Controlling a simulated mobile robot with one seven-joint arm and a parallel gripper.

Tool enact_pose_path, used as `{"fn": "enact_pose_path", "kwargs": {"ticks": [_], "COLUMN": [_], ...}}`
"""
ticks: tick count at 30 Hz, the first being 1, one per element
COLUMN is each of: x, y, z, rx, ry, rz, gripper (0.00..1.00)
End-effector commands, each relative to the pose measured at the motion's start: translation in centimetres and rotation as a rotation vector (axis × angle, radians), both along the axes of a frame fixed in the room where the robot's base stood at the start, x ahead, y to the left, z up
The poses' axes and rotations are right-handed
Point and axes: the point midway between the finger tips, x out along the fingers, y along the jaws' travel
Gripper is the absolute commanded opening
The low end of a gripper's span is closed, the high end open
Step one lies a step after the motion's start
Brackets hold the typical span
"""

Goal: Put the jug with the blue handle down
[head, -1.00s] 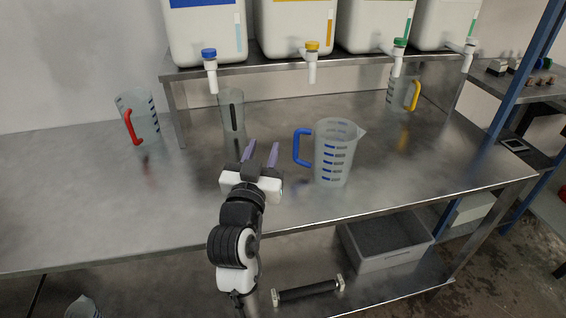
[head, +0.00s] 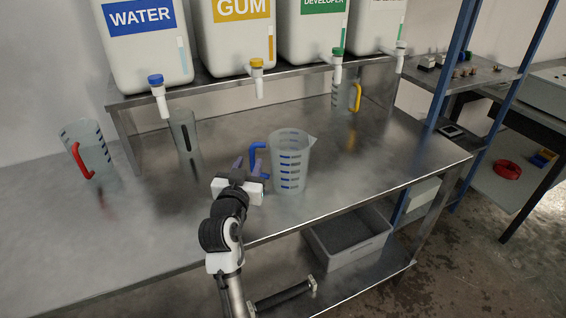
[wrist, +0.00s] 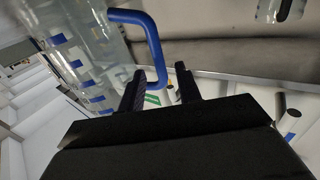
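The jug with the blue handle (head: 290,165) is clear with blue marks and appears to stand upright on the metal bench (head: 345,175). Its blue handle (head: 257,147) points left, towards my gripper (head: 247,163). The jug fills the upper left of the wrist view (wrist: 75,50). There the handle's lower end shows between my two dark fingertips (wrist: 162,82), with gaps beside it. My gripper is open and not closed on the handle. I cannot tell how deep the handle lies between the fingers.
A red-handled jug (head: 90,155) stands at the left. A tall clear container (head: 185,135) and a yellow-handled jug (head: 346,97) stand farther back. Tanks with taps stand on a raised shelf (head: 225,85). The bench is clear to the right of the blue-handled jug.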

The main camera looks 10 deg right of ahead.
Motion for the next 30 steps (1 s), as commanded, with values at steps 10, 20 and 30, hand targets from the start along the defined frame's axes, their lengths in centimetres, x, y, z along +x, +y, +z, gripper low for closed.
{"fn": "enact_pose_path", "kwargs": {"ticks": [10, 20, 30], "x": [4.2, 4.2, 4.2], "y": [-1.3, -1.2, -1.2], "z": [0.1, 0.0, 0.1], "rx": [0.0, 0.0, 0.0], "ry": [0.001, 0.0, -0.001], "rz": [-0.001, 0.0, 0.0], "gripper": [0.34, 0.2, 0.0]}}
